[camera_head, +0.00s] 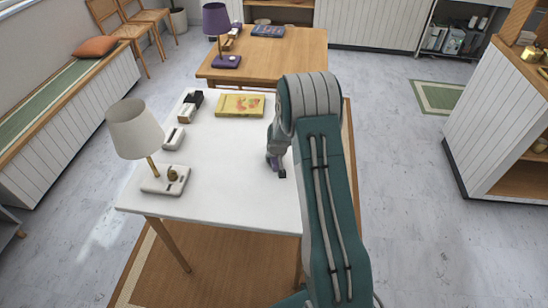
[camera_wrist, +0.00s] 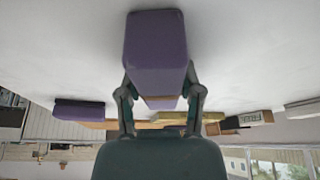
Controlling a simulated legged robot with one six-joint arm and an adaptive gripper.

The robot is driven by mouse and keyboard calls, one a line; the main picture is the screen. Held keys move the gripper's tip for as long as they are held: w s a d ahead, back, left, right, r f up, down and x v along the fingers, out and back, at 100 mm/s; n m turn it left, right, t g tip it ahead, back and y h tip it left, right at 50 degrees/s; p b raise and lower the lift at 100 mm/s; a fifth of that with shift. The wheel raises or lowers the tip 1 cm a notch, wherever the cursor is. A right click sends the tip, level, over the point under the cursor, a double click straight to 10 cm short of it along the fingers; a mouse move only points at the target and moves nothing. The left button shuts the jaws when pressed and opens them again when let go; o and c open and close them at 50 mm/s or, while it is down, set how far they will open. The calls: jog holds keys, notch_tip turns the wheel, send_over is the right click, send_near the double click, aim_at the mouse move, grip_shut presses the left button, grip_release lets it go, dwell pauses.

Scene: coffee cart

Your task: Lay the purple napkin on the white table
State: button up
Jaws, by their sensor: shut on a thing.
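The purple napkin (camera_wrist: 157,42) looks like a folded, block-shaped bundle between the fingers of my gripper (camera_wrist: 158,82) in the wrist view. My gripper is shut on it. In the head view my gripper (camera_head: 276,163) is over the right part of the white table (camera_head: 225,200), and only a small purple patch of the napkin (camera_head: 272,162) shows; my arm hides part of this area. The white tabletop also fills the upper part of the wrist view (camera_wrist: 250,50), close to the napkin. I cannot tell whether the napkin touches it.
A white lamp (camera_head: 134,130), a yellow book (camera_head: 240,105), a dark-topped holder (camera_head: 190,105) and a small white item (camera_head: 173,138) stand on the white table. Its middle and front are clear. Behind it is a wooden table (camera_head: 280,65) with a purple lamp (camera_head: 216,20).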

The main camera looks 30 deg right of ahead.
jog(key=o, duration=0.9)
jog(key=shift+o, duration=0.2)
jog(key=v, duration=1.2)
jog(key=shift+a+r, duration=0.1)
jog(key=shift+r, duration=0.1)
jog(key=s+a+r+n, duration=0.1)
jog(key=s+a+r, duration=0.45)
jog(key=r, duration=0.35)
jog(key=s+a+r, duration=0.5)
jog(key=s+r, duration=0.2)
jog(key=r, duration=0.2)
jog(key=s+a+r, duration=0.2)
jog(key=s, duration=0.6)
jog(key=s+a+r+n+t+y, duration=0.1)
jog(key=s+a+r, duration=0.1)
jog(key=s, duration=0.7)
jog(key=shift+s+a+r, duration=0.3)
jog(key=shift+a+r, duration=0.1)
jog(key=shift+a, duration=0.3)
